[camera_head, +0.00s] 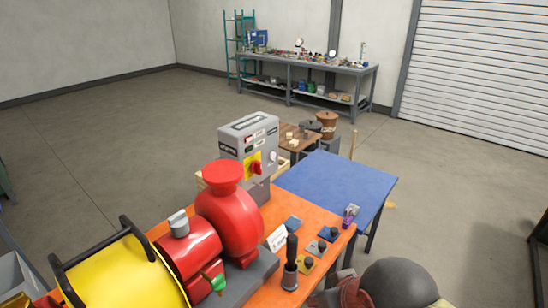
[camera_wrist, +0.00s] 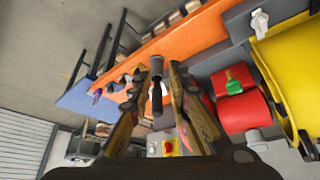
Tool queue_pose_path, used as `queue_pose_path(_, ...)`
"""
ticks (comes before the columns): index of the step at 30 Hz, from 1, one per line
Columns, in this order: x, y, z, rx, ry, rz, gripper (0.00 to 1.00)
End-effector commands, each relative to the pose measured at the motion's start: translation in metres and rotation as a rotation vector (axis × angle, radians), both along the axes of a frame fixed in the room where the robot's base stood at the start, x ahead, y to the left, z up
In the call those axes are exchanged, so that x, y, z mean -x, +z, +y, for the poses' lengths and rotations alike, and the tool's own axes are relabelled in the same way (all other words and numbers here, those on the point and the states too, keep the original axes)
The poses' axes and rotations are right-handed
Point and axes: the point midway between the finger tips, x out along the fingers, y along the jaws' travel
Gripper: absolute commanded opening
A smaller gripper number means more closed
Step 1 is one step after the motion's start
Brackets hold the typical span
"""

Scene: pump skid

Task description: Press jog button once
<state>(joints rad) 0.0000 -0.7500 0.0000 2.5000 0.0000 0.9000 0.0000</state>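A grey control box (camera_head: 233,146) stands at the back of the orange bench in the head view. Its front carries small labelled controls (camera_head: 256,138) and a red rotary knob on a yellow plate (camera_head: 253,168). Which control is the jog button is too small to tell. In the wrist view the red knob and yellow plate (camera_wrist: 169,147) show low in the picture, beyond my fingers. My gripper (camera_wrist: 157,68) has its two fingers apart with nothing held, away from the box. A black upright handle (camera_wrist: 157,88) appears between the fingers, at a distance.
The red pump (camera_head: 230,222) and a yellow guard (camera_head: 115,275) stand left of the box's front. The black handle (camera_head: 291,250) and several small knobbed blocks (camera_head: 316,248) are on the orange bench (camera_head: 282,202). A blue table (camera_head: 340,180) adjoins it, mostly clear.

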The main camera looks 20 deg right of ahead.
Motion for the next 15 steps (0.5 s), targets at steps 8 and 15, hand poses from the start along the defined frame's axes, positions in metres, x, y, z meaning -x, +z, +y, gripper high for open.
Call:
queue_pose_path(8, 0.0, 0.0, 0.0, 0.0, 0.0, 0.0, 0.01)
queue_pose_path(15, 0.0, 0.0, 0.0, 0.0, 0.0, 0.0, 0.0)
